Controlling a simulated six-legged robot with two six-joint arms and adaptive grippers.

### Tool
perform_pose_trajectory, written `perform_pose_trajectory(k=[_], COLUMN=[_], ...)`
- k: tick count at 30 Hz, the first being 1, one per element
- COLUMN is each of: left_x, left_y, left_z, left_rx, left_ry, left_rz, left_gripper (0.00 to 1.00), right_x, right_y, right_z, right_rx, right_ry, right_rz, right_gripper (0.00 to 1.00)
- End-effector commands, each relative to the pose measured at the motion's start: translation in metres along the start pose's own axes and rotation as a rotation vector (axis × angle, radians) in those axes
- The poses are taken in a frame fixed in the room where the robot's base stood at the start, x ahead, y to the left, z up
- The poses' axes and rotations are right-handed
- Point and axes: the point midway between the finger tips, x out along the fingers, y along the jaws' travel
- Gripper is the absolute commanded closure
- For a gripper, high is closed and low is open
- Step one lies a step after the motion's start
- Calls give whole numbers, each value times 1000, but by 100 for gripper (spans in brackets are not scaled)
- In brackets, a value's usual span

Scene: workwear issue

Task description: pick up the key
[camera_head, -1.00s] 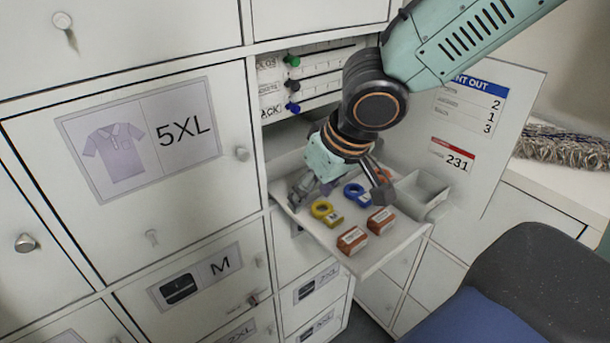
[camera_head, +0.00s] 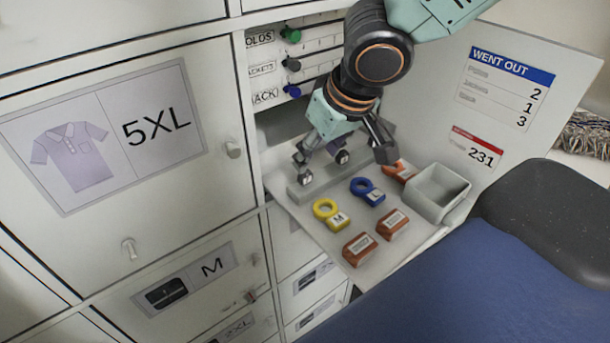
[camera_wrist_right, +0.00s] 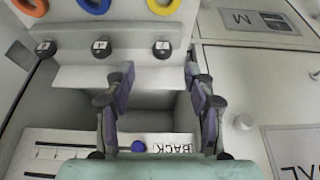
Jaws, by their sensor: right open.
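Several dark, square-headed pieces that look like keys stand in a grey block (camera_head: 318,180) on the pull-out shelf. Two show in the head view, one at the left (camera_head: 305,176) and one further right (camera_head: 343,157). The right wrist view shows three in a row: left (camera_wrist_right: 45,47), middle (camera_wrist_right: 101,46) and right (camera_wrist_right: 162,48). I cannot tell which is the task's key. My right gripper (camera_head: 342,152) is open over the block. In its wrist view the fingers (camera_wrist_right: 158,75) are apart and empty, with the right-hand piece beyond the gap. My left gripper is out of view.
An open door panel (camera_head: 520,60) stands at the right. A blue seat (camera_head: 450,270) fills the lower right.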

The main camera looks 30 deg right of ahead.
Motion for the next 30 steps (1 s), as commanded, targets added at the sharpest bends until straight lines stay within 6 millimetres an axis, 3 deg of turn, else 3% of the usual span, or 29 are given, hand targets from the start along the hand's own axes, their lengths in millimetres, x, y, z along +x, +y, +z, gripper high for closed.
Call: perform_pose_trajectory(k=[1,7,14,24,30], left_x=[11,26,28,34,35], left_y=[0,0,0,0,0], left_z=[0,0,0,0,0], left_rx=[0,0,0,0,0], left_ry=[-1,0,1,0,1], left_rz=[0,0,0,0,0], left_gripper=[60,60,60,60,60], right_x=[9,22,25,67,74], right_y=[0,-2,-1,-4,-4], right_z=[3,3,2,-4,-6], right_rx=[-2,-2,-2,-1,0], right_ry=[-1,-2,-1,-3,0], right_rz=[3,3,2,1,-1], right_gripper=[45,45,45,45,45])
